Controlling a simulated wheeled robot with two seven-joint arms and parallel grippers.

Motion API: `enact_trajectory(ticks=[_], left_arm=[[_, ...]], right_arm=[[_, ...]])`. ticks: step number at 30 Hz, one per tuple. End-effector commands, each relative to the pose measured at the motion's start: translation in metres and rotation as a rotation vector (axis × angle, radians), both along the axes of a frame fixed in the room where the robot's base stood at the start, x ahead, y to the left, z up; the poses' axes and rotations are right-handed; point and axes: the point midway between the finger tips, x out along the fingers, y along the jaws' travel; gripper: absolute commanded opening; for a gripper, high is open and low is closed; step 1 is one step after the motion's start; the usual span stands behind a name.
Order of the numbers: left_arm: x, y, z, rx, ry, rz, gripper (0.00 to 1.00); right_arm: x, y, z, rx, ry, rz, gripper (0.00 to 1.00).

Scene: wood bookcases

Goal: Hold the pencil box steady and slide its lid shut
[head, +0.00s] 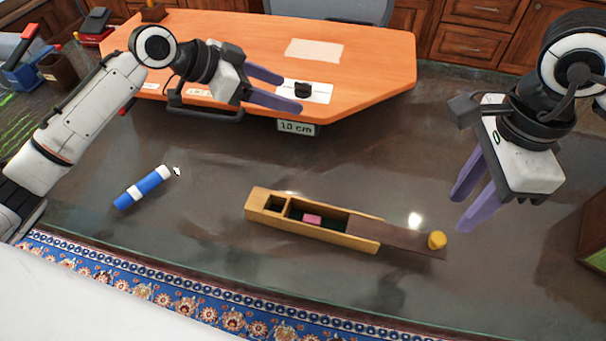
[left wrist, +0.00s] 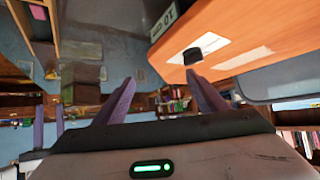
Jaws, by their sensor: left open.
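The wooden pencil box (head: 315,236) lies on the dark floor-like surface in the middle of the head view, its top partly open. Its dark brown lid (head: 398,235) sticks out past the box's right end and carries a yellow knob (head: 437,240) at its outer end. A pink block (head: 312,219) shows inside the box. My left gripper (head: 292,95) is open and empty, beyond the box over the orange board's front edge; its spread fingers also show in the left wrist view (left wrist: 160,88). My right gripper (head: 460,212) has its fingers apart and empty, above and right of the knob.
An orange board (head: 370,75) with a black object (head: 303,90) and a "10 cm" label (head: 296,128) stands behind. A blue-and-white cylinder (head: 143,187) lies left of the box. A patterned blue border (head: 180,297) runs along the front. The surface around the box is clear.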

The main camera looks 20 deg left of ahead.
Motion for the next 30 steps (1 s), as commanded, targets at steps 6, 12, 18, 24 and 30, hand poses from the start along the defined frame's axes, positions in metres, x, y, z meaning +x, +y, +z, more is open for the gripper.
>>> enact_trajectory(ticks=[6, 12, 18, 24, 30], left_arm=[[-0.084, -0.083, -0.024, 0.239, 0.106, -0.383, 0.66], [-0.145, -0.101, -0.043, 0.439, 0.176, -0.623, 0.66], [-0.164, -0.103, -0.054, 0.507, 0.202, -0.696, 0.66], [-0.164, -0.113, -0.081, 0.506, 0.205, -0.696, 0.66], [-0.164, -0.128, -0.114, 0.505, 0.203, -0.695, 0.66]], right_arm=[[0.0, 0.0, 0.0, 0.0, 0.0, 0.0, 0.31], [0.0, 0.0, 0.0, 0.0, 0.0, 0.0, 0.31], [0.0, 0.0, 0.0, 0.0, 0.0, 0.0, 0.31], [0.0, 0.0, 0.0, 0.0, 0.0, 0.0, 0.31], [0.0, 0.0, 0.0, 0.0, 0.0, 0.0, 0.31]])
